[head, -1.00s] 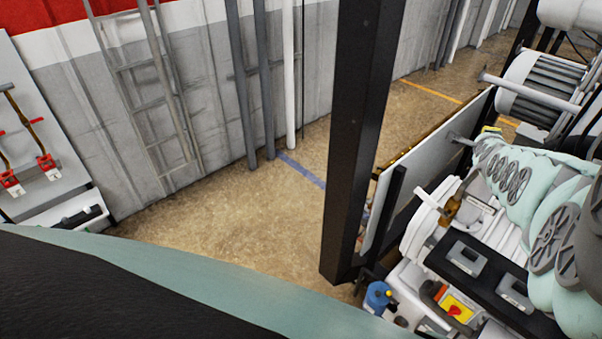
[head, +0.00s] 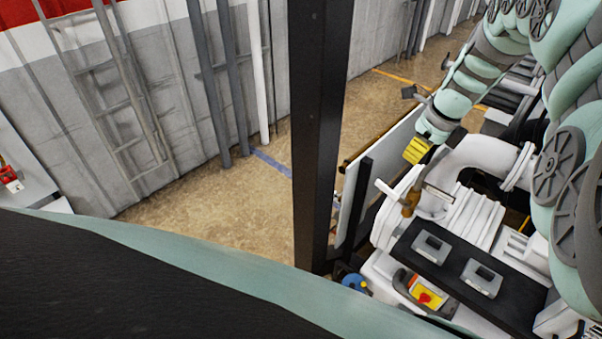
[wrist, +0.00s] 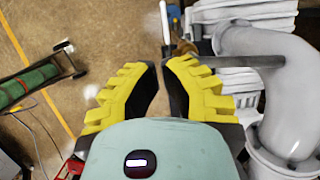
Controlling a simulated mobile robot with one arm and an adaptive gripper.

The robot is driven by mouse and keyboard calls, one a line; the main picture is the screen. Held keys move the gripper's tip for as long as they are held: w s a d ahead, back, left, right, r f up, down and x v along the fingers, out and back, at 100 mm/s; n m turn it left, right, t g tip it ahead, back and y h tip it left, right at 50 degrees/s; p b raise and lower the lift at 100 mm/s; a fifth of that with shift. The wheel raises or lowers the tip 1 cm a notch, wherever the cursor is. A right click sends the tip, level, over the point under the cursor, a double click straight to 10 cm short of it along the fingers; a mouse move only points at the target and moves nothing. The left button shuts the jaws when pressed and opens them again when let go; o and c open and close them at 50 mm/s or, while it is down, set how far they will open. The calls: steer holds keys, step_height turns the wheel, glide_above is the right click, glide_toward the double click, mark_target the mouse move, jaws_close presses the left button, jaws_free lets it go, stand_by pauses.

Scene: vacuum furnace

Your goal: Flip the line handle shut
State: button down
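The line handle (head: 387,190) is a short white lever on a brass valve body (head: 409,204), beside the white pipework. In the head view it sticks out to the upper left of the brass. In the wrist view the white lever (wrist: 165,22) stands just beyond the fingertips, with the brass valve (wrist: 185,46) to its right. My gripper (head: 416,152), with yellow fingers, is above and slightly beyond the handle, apart from it. In the wrist view its fingers (wrist: 160,66) are drawn close together with only a narrow empty gap. Nothing is held.
A thick white elbow pipe (wrist: 288,90) is close to the right of my gripper. A black upright post (head: 318,130) and a pale panel (head: 385,155) stand left of the valve. A black plate with grey boxes (head: 432,248) lies in front. Open floor (head: 215,215) is at left.

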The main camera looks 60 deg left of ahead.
steer(key=shift+f+b, duration=1)
steer(key=shift+f, duration=0.15)
steer(key=b, duration=0.8)
glide_above(385, 190)
steer(key=d, duration=0.2)
step_height(385, 190, down, 8)
steer(key=shift+p+x, duration=1.45)
steer(key=shift+p, duration=0.95)
steer(key=shift+f, duration=0.1)
steer(key=f+b, duration=0.1)
steer(key=b, duration=0.3)
steer(key=shift+s+a+h, duration=0.1)
steer(key=shift+a+h, duration=0.2)
steer(key=shift+a, duration=0.05)
steer(key=h+b, duration=0.1)
steer(key=b, duration=0.2)
steer(key=f+h+b, duration=0.1)
steer(key=b, duration=0.2)
steer(key=shift+a+t, duration=0.2)
steer(key=shift+t, duration=0.1)
steer(key=shift+b, duration=0.35)
